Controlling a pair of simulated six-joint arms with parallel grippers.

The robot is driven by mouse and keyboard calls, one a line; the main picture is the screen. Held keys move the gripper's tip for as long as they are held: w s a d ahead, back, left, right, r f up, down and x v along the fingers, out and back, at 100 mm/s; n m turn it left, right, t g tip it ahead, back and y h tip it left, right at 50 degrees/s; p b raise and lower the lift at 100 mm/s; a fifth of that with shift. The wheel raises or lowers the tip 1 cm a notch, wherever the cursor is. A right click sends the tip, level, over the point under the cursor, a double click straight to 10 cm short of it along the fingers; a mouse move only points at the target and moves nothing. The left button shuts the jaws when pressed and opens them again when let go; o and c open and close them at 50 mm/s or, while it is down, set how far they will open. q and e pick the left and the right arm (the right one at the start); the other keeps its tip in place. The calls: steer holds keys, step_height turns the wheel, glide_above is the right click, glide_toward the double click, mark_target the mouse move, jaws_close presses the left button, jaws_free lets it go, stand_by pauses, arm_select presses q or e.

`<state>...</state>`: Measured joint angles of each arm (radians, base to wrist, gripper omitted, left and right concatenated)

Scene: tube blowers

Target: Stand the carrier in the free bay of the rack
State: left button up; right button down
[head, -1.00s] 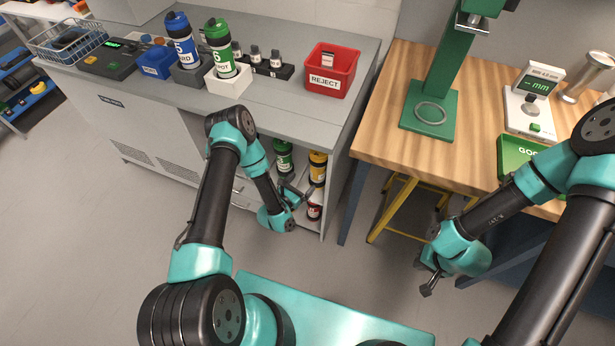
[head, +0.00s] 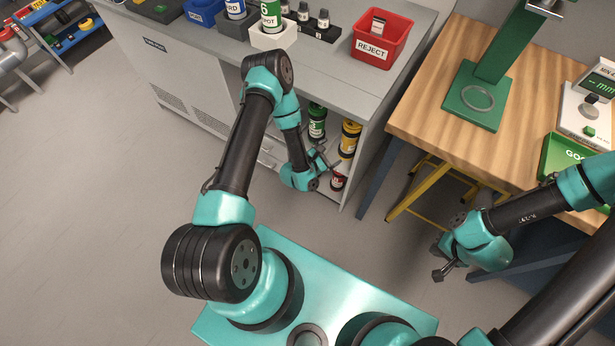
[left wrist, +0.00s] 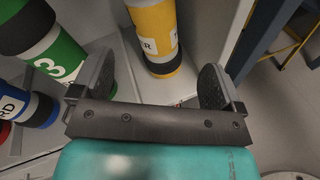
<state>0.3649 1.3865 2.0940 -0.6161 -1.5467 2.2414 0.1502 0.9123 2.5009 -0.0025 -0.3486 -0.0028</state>
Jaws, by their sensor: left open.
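My left gripper (head: 322,166) is open and empty in front of the open shelf in the grey cabinet. A yellow-banded carrier (head: 349,138) stands in that shelf; in the left wrist view the yellow carrier (left wrist: 155,35) shows between and beyond the open fingers (left wrist: 155,88). A green carrier (head: 317,120) stands left of it, and it shows as number 3 in the left wrist view (left wrist: 58,58). I cannot tell which bay is free.
The wooden table (head: 445,110) holds a green stand (head: 478,95) and a green tray (head: 575,160).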

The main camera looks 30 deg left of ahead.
arm_select(q)
steer(key=s+r+m+g+y, duration=0.1)
steer(key=s+r+m+g, duration=0.4)
steer(key=s+m, duration=0.5)
steer(key=s+r+m+g, duration=0.5)
steer(key=s+m+g, duration=0.4)
steer(key=m, duration=0.7)
steer(key=shift+s+y, duration=0.4)
steer(key=shift+s, duration=0.15)
